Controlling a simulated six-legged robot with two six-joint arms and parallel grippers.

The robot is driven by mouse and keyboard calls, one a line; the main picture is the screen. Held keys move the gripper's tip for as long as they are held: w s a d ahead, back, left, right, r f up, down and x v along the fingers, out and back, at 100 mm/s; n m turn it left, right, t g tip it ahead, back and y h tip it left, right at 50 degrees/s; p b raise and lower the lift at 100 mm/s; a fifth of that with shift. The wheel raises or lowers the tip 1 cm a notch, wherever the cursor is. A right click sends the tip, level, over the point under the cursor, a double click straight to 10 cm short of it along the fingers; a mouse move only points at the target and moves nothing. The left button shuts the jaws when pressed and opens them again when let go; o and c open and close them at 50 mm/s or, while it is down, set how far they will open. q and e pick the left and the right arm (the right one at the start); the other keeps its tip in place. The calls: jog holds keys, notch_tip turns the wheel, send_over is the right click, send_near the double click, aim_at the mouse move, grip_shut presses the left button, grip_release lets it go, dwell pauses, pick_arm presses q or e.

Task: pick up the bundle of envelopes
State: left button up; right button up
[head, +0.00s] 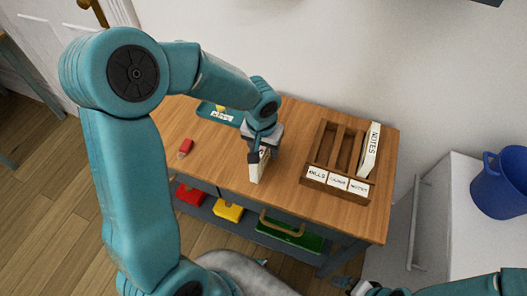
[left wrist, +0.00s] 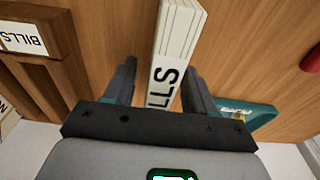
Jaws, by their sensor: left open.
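The bundle of envelopes (head: 256,172) is white and stands upright on the wooden table. In the left wrist view the bundle (left wrist: 180,32) shows several layers and a label partly hidden by my gripper, of which "LLS" can be read. My left gripper (head: 260,150) is over the bundle from above. In the left wrist view its open fingers (left wrist: 158,82) stand on either side of the bundle, with a gap visible at each side. At the bottom right my right arm shows, with its gripper (head: 347,283) small and partly cut off.
A wooden sorter (head: 313,183) has labelled compartments; a "NOTES" bundle (head: 371,150) stands in its right one. A teal tray (head: 233,121) lies behind my left arm. A red object (head: 185,147) lies at left. A blue bucket (head: 500,185) stands on a white cabinet.

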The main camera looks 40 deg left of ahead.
pick_arm(q)
grip_shut()
